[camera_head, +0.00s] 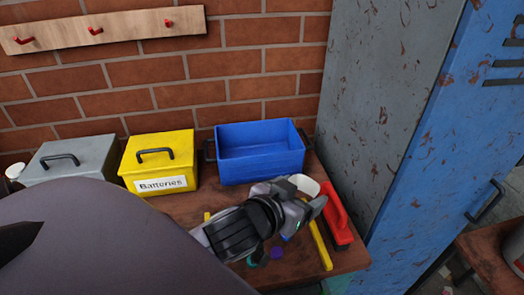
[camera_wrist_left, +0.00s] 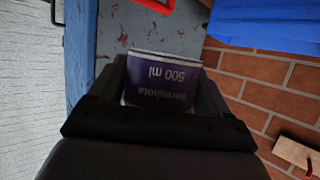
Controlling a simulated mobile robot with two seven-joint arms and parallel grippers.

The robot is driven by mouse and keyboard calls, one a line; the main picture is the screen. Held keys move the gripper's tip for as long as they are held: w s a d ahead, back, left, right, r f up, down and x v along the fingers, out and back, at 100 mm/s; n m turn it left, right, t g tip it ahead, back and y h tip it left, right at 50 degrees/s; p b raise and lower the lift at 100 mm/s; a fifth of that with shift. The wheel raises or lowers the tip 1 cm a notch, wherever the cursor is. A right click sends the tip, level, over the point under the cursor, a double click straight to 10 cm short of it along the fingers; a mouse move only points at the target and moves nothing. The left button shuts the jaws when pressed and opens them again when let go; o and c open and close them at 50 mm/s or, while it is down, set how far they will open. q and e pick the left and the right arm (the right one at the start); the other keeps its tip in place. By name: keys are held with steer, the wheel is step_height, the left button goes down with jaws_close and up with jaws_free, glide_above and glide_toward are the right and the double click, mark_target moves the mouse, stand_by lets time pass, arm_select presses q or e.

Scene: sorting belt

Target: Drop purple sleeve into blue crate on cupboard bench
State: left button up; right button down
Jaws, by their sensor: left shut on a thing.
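The purple sleeve (camera_wrist_left: 162,82), printed with upside-down white text and "500 ml", sits between the fingers of my left gripper (camera_wrist_left: 160,95) in the left wrist view. In the head view my left gripper (camera_head: 300,205) is in front of the right part of the blue crate (camera_head: 262,168), over the bench (camera_head: 190,207). A white rounded thing (camera_head: 304,184) shows just behind the fingers; I cannot tell whether it is part of the sleeve. The crate's visible inside looks empty. My right gripper is not in view.
A yellow "Batteries" box (camera_head: 158,162) and a grey box (camera_head: 72,160) stand left of the crate. A red-handled tool (camera_head: 337,215) and a yellow bar (camera_head: 320,245) lie right of the gripper. A tall locker (camera_head: 385,110) borders the bench's right side; a brick wall is behind.

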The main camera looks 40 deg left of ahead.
arm_select(q)
steer(key=w+a+r+n+g+y, duration=0.1)
steer(key=w+a+n+y, duration=0.25)
steer(key=w+a, duration=0.65)
steer(key=w+a+n+y, duration=0.2)
steer(key=w+a+y, duration=0.3)
steer(key=a, duration=0.9)
steer(key=w+a+f+n+g+b, duration=0.1)
steer(key=a+f, duration=0.3)
steer(key=f, duration=0.5)
steer(key=shift+w+a+f+g+h+b, duration=0.3)
steer(key=shift+w+b, duration=0.2)
steer(key=shift+w, duration=0.2)
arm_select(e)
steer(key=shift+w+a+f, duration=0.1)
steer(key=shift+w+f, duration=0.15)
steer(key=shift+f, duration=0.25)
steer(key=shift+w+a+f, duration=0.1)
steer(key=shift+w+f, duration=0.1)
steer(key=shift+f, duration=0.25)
arm_select(q)
steer(key=shift+n, duration=0.25)
steer(key=o, duration=0.8)
